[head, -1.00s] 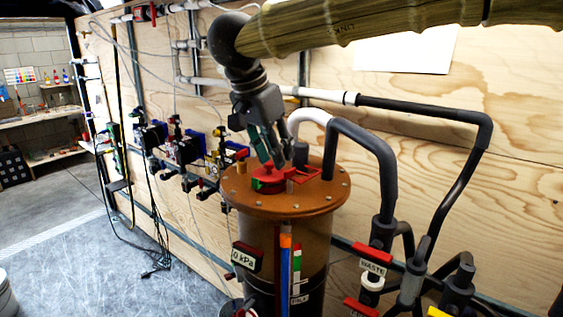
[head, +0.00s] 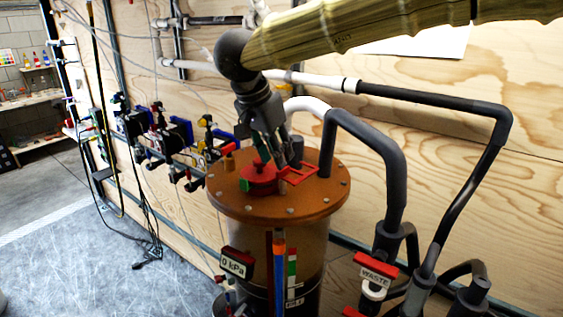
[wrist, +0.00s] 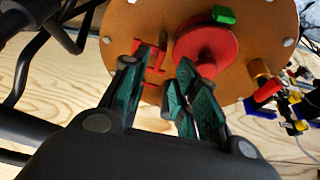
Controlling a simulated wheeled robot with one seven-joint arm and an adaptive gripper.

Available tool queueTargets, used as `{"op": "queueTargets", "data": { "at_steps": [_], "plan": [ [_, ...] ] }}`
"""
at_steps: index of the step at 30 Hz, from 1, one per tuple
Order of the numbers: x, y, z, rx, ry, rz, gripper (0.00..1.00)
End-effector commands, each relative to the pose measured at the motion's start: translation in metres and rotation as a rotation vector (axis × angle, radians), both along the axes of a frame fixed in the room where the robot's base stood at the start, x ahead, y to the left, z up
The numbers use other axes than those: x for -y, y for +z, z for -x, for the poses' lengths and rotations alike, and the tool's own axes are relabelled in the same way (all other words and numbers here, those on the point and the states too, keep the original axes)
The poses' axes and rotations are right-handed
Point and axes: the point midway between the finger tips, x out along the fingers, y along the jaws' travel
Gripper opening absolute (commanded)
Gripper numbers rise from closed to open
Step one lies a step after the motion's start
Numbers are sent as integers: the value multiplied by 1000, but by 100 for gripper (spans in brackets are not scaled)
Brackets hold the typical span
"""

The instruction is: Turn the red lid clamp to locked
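The red lid clamp is a round red disc (head: 258,175) on top of the orange-brown lid (head: 230,200). It also shows in the wrist view (wrist: 207,42). A green block (wrist: 223,15) sits at the disc's edge, and a red open bracket (head: 298,176) lies on its other side. My gripper (head: 277,160) points down over the lid, between disc and bracket. In the wrist view my gripper (wrist: 157,82) has its green-padded fingers apart, with nothing seen between them. The right-hand fingers overlap the disc's near edge; I cannot tell whether they touch it.
Thick black hoses (head: 395,165) rise close to the right of the tank. Valves with red handles, one labelled WASTE (head: 376,268), stand at lower right. Small valves (head: 160,140) line the plywood wall at left. A 0 kPa display (head: 236,262) is on the tank front.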

Motion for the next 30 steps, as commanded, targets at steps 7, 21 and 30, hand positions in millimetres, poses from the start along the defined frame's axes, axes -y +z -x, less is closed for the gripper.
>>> {"op": "queueTargets", "data": {
  "at_steps": [7,21,30],
  "plan": [
    [10,-30,-9,-1,-3,1,29],
    [15,-44,-13,-1,-4,0,29],
    [15,-44,-13,-1,-4,0,0]
  ]
}}
